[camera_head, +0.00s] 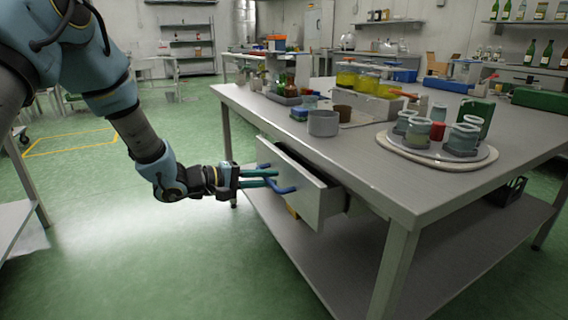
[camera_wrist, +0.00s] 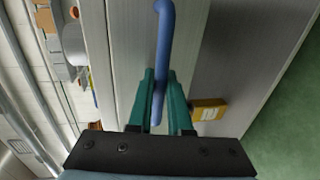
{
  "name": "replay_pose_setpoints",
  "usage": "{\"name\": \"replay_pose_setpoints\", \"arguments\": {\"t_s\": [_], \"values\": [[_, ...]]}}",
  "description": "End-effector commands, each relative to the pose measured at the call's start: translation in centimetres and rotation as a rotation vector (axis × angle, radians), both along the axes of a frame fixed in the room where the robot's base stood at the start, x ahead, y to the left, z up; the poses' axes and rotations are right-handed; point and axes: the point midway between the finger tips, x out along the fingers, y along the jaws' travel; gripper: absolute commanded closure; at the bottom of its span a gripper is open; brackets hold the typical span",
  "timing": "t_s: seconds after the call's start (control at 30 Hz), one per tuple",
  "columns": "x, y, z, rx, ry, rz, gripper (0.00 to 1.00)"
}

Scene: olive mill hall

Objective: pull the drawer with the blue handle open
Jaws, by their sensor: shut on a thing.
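The drawer (camera_head: 300,190) sits under the steel table and stands partly out of it, with its front panel clear of the table's edge. Its blue handle (camera_head: 281,188) is on the front panel; in the wrist view the handle (camera_wrist: 164,45) runs up and down the picture. My gripper (camera_head: 268,178) reaches it from the left. In the wrist view my gripper's green fingers (camera_wrist: 160,95) are shut on the handle, one on each side. The inside of the drawer is mostly hidden.
The steel table (camera_head: 400,185) holds a round tray of jars (camera_head: 437,158), a grey pot (camera_head: 323,123) and several containers. A lower shelf (camera_head: 330,265) lies below the drawer. The green floor (camera_head: 130,240) to the left is largely clear. A yellow object (camera_wrist: 209,110) shows below the drawer.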

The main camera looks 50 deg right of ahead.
Motion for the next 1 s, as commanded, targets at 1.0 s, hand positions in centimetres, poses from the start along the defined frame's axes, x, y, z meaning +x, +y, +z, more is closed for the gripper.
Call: {"name": "replay_pose_setpoints", "arguments": {"t_s": [1.0], "values": [[6.5,16.8,0.0,0.000,0.000,-0.001,1.00]]}}
